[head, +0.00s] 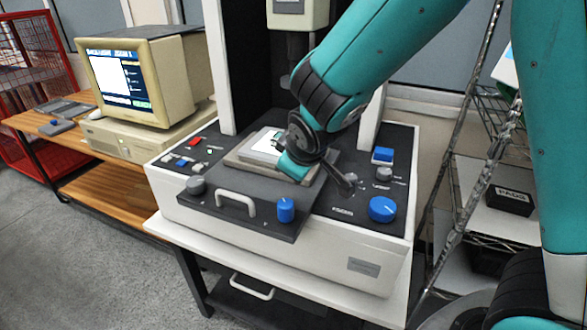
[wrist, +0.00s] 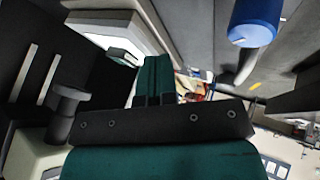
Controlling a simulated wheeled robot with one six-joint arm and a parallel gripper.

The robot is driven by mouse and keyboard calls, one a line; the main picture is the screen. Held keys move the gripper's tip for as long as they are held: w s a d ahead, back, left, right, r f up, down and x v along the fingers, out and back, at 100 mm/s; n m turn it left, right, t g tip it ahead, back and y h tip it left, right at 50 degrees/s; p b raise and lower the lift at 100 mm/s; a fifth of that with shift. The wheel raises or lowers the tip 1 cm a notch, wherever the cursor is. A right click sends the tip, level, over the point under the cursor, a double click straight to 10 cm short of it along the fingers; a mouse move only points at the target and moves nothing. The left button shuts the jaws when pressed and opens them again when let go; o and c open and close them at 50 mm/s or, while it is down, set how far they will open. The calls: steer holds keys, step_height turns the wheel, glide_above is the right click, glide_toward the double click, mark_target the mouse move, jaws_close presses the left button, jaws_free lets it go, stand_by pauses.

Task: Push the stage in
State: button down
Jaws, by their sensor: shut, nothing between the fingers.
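The stage (head: 222,180) is a dark grey sliding plate on the bench machine. Its front end sticks out past the machine's front edge. It carries a white handle (head: 236,203), a blue knob (head: 285,210) and a grey knob (head: 196,186). A lighter fixture block (head: 240,157) with a small pale part lies on it. My gripper (head: 291,168) is over the right part of the block, behind the handle and blue knob; whether it touches is unclear. In the wrist view my shut, empty fingers (wrist: 153,82) show at centre, and the blue knob (wrist: 254,22) is at upper right.
The machine's column and probe head (head: 297,14) stand behind the stage. A large blue knob (head: 382,209) is on the right panel. A computer (head: 138,80) sits on a wooden desk at left. A wire shelf (head: 485,160) stands at right. Floor at front left is clear.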

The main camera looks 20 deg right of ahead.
mark_target(287, 183)
steer(key=p+x, duration=0.1)
steer(key=x, duration=0.8)
